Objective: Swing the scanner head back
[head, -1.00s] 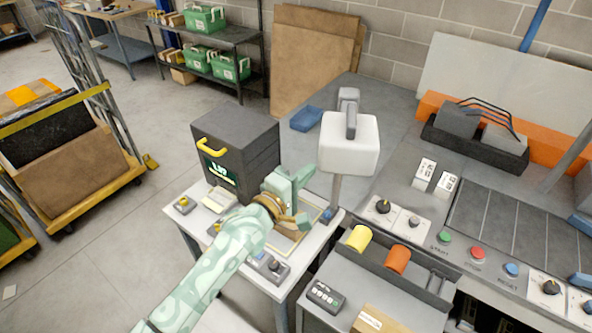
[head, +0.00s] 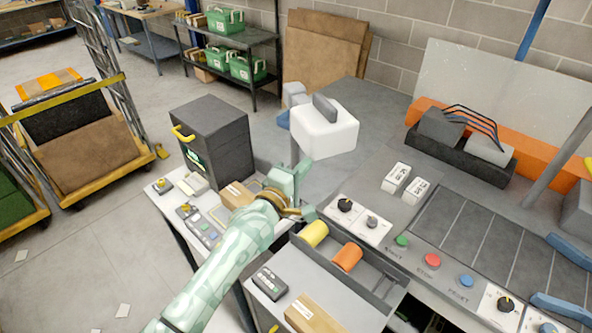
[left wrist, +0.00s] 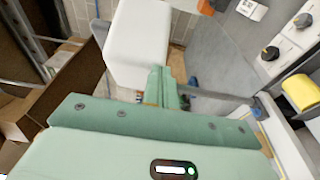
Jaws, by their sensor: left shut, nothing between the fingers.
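The scanner head is a white rounded box (head: 326,132) with a grey bar on top, carried by a grey post above the small white table. It also shows as a white block in the left wrist view (left wrist: 138,45). My left gripper (head: 298,176) is shut and empty, just below and to the left of the head. In the left wrist view its green fingers (left wrist: 160,85) lie beside the white block's lower right edge. I cannot tell whether they touch it. My right gripper is not in view.
A dark grey cabinet (head: 213,140) with a yellow handle stands left of the head. A carton (head: 238,194) lies near my left gripper. A bin holds yellow (head: 314,234) and orange (head: 347,257) rolls. The control panel with buttons (head: 432,260) is at right.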

